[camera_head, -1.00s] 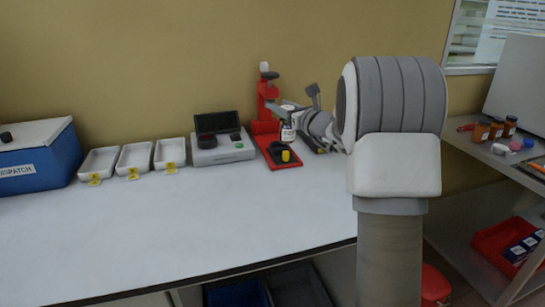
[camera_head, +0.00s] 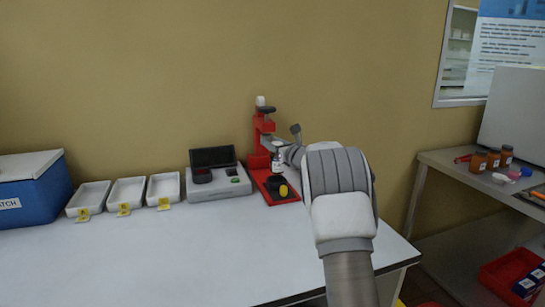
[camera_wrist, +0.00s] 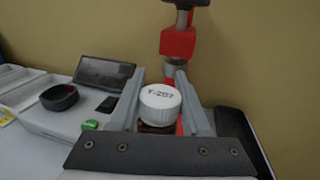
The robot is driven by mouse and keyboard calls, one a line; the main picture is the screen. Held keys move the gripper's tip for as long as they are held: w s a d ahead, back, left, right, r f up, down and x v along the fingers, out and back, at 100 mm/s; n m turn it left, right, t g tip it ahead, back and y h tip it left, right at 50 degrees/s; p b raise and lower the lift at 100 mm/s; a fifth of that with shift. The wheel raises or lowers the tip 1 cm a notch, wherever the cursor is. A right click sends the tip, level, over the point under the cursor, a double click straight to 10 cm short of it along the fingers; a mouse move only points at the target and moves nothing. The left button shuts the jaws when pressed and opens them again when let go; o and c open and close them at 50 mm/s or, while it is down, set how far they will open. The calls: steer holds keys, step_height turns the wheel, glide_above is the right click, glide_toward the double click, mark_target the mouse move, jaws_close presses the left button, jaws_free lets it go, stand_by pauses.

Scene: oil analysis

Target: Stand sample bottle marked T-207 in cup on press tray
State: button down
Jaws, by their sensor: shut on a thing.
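The sample bottle has a white cap marked T-207 (camera_wrist: 160,97) and a brown body, mostly hidden below the cap in the wrist view. My gripper (camera_wrist: 161,88) is shut on it, one finger on each side. In the head view the bottle (camera_head: 277,161) is small and upright, in front of the red press post. The red press tray (camera_head: 268,193) lies under it. A dark cup (camera_head: 274,183) on the tray appears just below the bottle. I cannot tell whether the bottle touches the cup.
A grey instrument (camera_head: 218,183) with a dark screen stands left of the press. Three white trays (camera_head: 127,193) and a blue box (camera_head: 30,190) stand further left. The front of the table is clear.

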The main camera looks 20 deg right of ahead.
steer(key=shift+w+d+f+b, duration=0.15)
steer(key=shift+f+b, duration=0.2)
steer(key=shift+f, duration=0.75)
steer(key=shift+w+a+f+b, duration=0.1)
steer(key=shift+f+b, duration=0.2)
steer(key=shift+f, duration=0.75)
steer(key=shift+f, duration=0.1)
steer(key=shift+f+b, duration=0.25)
steer(key=shift+b, duration=0.15)
steer(key=shift+c, duration=1.8)
jaws_free()
steer(key=shift+r, duration=0.1)
